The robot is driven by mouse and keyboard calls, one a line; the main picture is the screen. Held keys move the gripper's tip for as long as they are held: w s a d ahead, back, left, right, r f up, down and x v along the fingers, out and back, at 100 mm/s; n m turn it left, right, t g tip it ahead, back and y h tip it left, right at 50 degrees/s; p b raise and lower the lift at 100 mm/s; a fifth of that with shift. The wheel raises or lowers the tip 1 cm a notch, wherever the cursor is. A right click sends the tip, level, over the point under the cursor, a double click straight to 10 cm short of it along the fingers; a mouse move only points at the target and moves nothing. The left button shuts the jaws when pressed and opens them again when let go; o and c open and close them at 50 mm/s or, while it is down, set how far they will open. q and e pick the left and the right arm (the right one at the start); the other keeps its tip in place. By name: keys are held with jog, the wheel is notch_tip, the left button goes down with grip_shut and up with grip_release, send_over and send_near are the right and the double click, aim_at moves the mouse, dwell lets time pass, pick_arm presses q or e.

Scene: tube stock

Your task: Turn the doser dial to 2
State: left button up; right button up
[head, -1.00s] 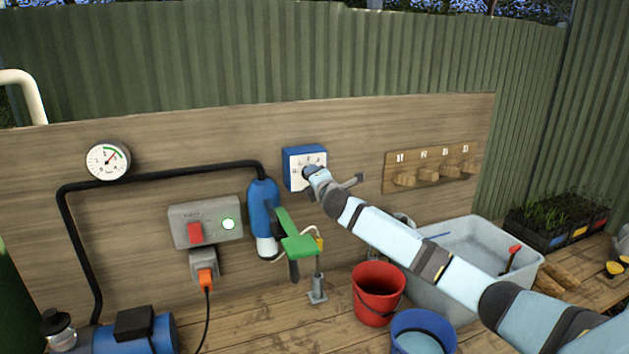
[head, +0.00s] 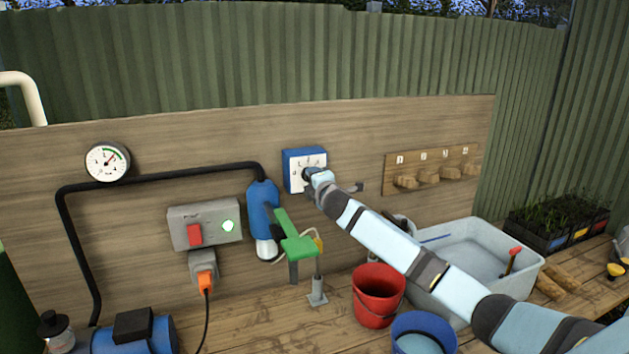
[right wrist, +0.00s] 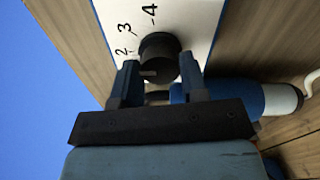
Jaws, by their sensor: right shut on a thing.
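The doser (head: 291,172) is a blue box with a white face on the wooden back board. Its black dial (head: 308,174) is mostly behind my right gripper (head: 313,178) in the head view. In the right wrist view the dial (right wrist: 158,55) is a round black knob, and the figures 2, 3 and 4 show on the white face (right wrist: 190,20). My right gripper (right wrist: 158,85) has a finger on each side of the knob and is shut on it. A pale mark shows on the knob, but I cannot tell which figure it points to. My left gripper is not in view.
A red bucket (head: 378,295), a blue bucket (head: 422,325) and a grey tub (head: 470,240) stand below my right arm. Wooden pegs (head: 430,175) are on the right.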

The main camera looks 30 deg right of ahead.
jog(key=o, duration=0.9)
jog(key=shift+o, duration=0.2)
jog(key=b+v, duration=0.2)
jog(key=v, duration=1.1)
jog(key=shift+s+a+b, duration=0.2)
jog(key=shift+s+b, duration=0.1)
jog(key=shift+s, duration=0.05)
